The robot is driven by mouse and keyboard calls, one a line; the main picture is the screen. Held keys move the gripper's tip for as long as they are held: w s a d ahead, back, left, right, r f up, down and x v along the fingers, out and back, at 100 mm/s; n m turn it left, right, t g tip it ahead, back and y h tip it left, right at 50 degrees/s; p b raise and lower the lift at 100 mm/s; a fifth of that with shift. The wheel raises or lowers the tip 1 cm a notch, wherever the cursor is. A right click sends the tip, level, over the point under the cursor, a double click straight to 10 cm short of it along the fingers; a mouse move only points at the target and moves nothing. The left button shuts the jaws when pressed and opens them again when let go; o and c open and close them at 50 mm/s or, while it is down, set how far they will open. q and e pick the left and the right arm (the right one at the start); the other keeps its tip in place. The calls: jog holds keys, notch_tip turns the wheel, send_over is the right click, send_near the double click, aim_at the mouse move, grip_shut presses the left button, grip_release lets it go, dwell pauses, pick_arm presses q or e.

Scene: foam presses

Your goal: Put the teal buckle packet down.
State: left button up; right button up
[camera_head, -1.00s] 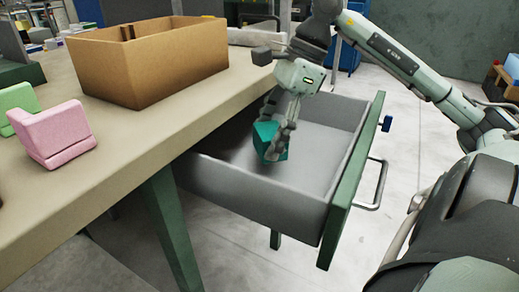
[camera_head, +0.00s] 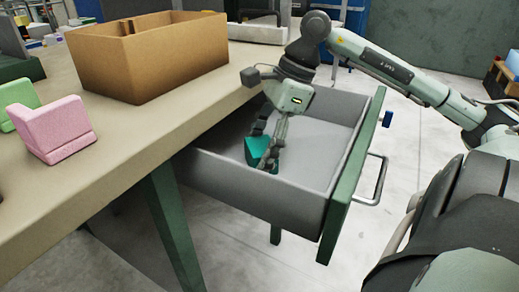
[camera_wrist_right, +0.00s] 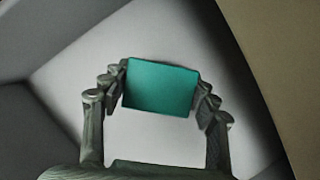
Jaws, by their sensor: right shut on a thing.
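The teal buckle packet (camera_head: 258,151) is a small teal block inside the open grey drawer (camera_head: 232,188), near its left and front part in the head view. My right gripper (camera_head: 268,150) reaches down into the drawer and is shut on the packet. In the right wrist view the packet (camera_wrist_right: 161,87) sits between both fingers of the gripper (camera_wrist_right: 161,95), with the drawer floor behind it. I cannot tell whether the packet touches the floor. My left gripper does not show.
The drawer's green front (camera_head: 352,180) has a metal handle (camera_head: 376,182). On the table (camera_head: 120,140) to the left stand an open cardboard box (camera_head: 150,68) and pink (camera_head: 58,130) and green (camera_head: 24,98) foam pieces. The drawer's right part is clear.

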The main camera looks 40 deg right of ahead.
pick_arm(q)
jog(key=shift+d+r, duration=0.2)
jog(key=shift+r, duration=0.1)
pick_arm(e)
jog(key=o, duration=1.2)
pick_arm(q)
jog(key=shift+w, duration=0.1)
pick_arm(e)
jog(key=shift+o, duration=0.2)
jog(key=shift+v, duration=0.8)
pick_arm(q)
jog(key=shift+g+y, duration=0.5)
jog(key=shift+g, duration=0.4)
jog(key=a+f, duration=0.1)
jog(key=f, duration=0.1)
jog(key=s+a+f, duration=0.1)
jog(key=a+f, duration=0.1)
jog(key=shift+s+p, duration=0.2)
jog(key=shift+p, duration=0.2)
pick_arm(e)
jog(key=v, duration=1)
jog(key=shift+r, duration=0.3)
